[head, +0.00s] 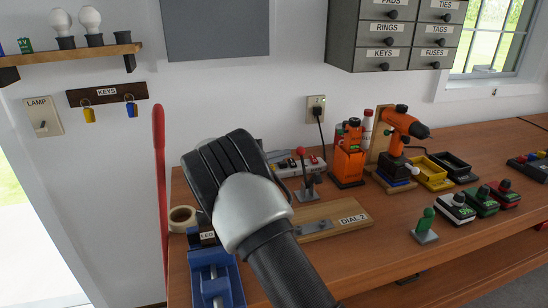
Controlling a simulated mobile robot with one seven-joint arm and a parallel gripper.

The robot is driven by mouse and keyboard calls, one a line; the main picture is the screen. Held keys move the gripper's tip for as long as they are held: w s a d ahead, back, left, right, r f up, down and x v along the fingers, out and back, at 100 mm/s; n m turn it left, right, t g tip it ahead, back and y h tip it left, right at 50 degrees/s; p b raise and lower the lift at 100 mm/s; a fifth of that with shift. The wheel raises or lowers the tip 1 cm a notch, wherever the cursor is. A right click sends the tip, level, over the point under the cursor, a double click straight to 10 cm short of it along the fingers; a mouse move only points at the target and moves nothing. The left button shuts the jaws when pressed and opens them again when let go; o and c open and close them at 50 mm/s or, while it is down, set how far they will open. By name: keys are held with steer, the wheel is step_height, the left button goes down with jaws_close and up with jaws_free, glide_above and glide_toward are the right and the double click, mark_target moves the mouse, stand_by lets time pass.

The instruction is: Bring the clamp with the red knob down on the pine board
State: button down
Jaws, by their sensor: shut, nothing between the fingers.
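The clamp with the red knob (301,151) stands on the bench behind a light wood board, its lever upright and the knob at the top. The board (320,225), which looks like the pine board, lies flat with a "DIAL 2" label and metal parts on it. My arm covers its left end. My gripper (222,162) is shut and empty, left of the clamp and apart from the knob in the picture. Its fingertips are hard to make out from behind.
A grey power strip (290,168) lies behind the clamp. An orange tool (348,155) and an orange drill (405,130) stand to the right. A blue vise (215,280) is at front left. A green-knobbed lever (427,222) stands right of the board.

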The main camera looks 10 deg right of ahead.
steer(key=x, duration=0.3)
steer(key=shift+w+d, duration=0.25)
steer(key=shift+d, duration=0.05)
steer(key=shift+s+a+b, duration=0.1)
steer(key=shift+a+b, duration=0.1)
steer(key=shift+b, duration=0.25)
